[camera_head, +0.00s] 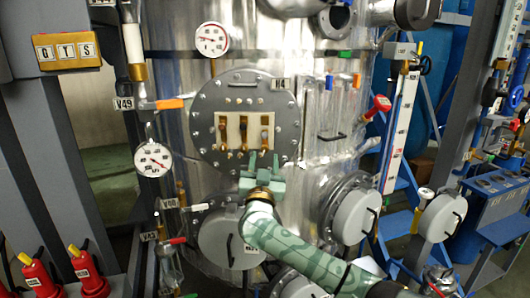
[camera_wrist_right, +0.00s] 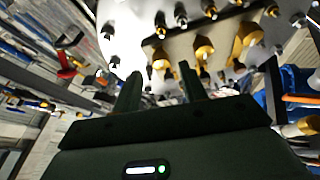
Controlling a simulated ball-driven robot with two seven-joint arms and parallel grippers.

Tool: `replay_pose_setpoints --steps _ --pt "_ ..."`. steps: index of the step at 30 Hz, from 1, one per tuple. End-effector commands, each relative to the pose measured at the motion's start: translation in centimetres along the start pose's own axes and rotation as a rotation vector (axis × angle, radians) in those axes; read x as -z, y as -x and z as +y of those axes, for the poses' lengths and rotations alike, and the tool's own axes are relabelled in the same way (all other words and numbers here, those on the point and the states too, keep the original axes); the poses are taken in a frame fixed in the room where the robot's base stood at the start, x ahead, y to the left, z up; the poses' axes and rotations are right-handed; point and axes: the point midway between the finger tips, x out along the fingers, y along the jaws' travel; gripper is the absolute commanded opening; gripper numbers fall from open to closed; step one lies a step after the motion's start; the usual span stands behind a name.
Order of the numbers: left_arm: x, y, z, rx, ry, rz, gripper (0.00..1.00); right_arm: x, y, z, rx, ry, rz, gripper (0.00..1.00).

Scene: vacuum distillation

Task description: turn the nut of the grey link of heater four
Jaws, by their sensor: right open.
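The round grey flange (camera_head: 207,105) of a heater, with a label reading H4 or similar (camera_head: 279,84), is on the front of the shiny vessel. Its pale plate (camera_head: 233,121) carries three upright links with brass-coloured nuts, a left one (camera_head: 222,132), a middle one (camera_head: 243,134) and a right one (camera_head: 265,132). I cannot tell clearly which link is grey. My right gripper (camera_head: 264,158) is open and empty, fingers up, just below the right link. In the right wrist view the gripper (camera_wrist_right: 161,88) points toward the brass parts (camera_wrist_right: 203,48), apart from them. My left gripper is out of view.
Dial gauges (camera_head: 212,39) (camera_head: 153,159) flank the flange. Round grey covers (camera_head: 225,240) (camera_head: 356,215) sit below, close to my right arm.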

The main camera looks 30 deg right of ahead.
Motion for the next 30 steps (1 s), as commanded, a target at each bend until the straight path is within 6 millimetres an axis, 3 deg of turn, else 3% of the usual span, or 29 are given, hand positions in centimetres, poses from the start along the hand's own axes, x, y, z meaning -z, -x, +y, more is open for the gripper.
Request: replay_pose_setpoints --steps 6,17,21,22,30 --pt "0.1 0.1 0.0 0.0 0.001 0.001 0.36 0.0 -2.9 0.0 0.0 0.0 0.0 0.43" --pt "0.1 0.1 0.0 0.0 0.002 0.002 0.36 0.0 -3.4 0.0 0.001 0.0 0.0 0.43" --pt "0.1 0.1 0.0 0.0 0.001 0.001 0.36 0.0 -3.4 0.0 0.001 0.0 0.0 0.04" --pt "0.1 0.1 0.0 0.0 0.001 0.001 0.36 0.0 -3.4 0.0 0.001 -0.001 0.0 0.0" --pt "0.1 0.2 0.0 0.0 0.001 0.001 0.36 0.0 -3.4 -0.1 -0.005 -0.015 -0.002 0.0"
